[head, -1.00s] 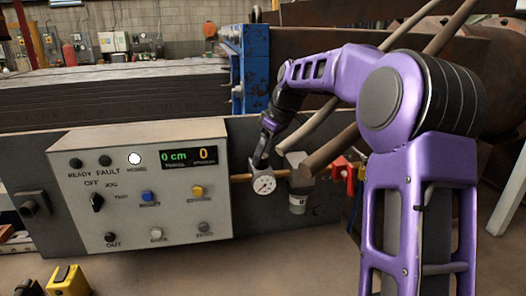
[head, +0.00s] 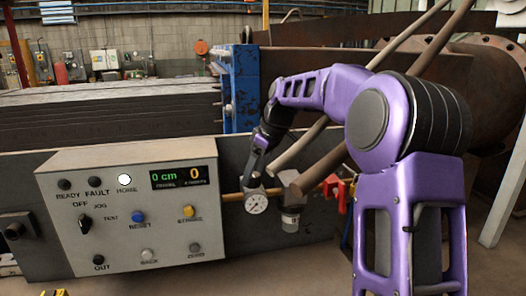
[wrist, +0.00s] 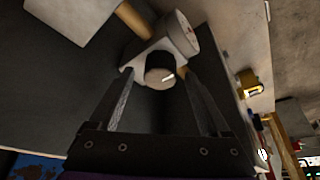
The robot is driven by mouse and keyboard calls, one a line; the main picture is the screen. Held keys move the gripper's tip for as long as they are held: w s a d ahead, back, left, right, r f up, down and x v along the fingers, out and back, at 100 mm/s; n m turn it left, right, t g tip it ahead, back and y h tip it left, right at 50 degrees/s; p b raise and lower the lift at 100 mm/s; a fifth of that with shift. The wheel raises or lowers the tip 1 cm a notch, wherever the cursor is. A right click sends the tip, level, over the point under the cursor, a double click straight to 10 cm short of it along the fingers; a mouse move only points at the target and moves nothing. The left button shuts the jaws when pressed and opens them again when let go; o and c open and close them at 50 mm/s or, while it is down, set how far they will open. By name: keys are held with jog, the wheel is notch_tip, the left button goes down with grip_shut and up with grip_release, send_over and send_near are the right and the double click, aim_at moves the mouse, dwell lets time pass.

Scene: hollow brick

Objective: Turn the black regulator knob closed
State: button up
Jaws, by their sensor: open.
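The black regulator knob (wrist: 160,69) has a white mark on its face and sits on a pale regulator body (wrist: 143,53) in the wrist view. A gauge (wrist: 182,33) is attached beside it, and this gauge (head: 256,203) also shows in the head view. My gripper (wrist: 158,72) is open, with one finger on either side of the knob near its tips. I cannot tell whether either finger touches the knob. In the head view my gripper (head: 252,178) comes down onto the regulator from above and hides the knob.
A grey control panel (head: 130,230) with buttons and a display stands left of the regulator. A filter bowl (head: 290,220) hangs just right of the gauge. Brown pipes (head: 320,163) slope close behind my gripper.

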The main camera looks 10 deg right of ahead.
jog(key=v, duration=1.7)
jog(key=shift+p, duration=0.4)
jog(key=shift+s+f, duration=0.1)
jog(key=shift+f, duration=0.05)
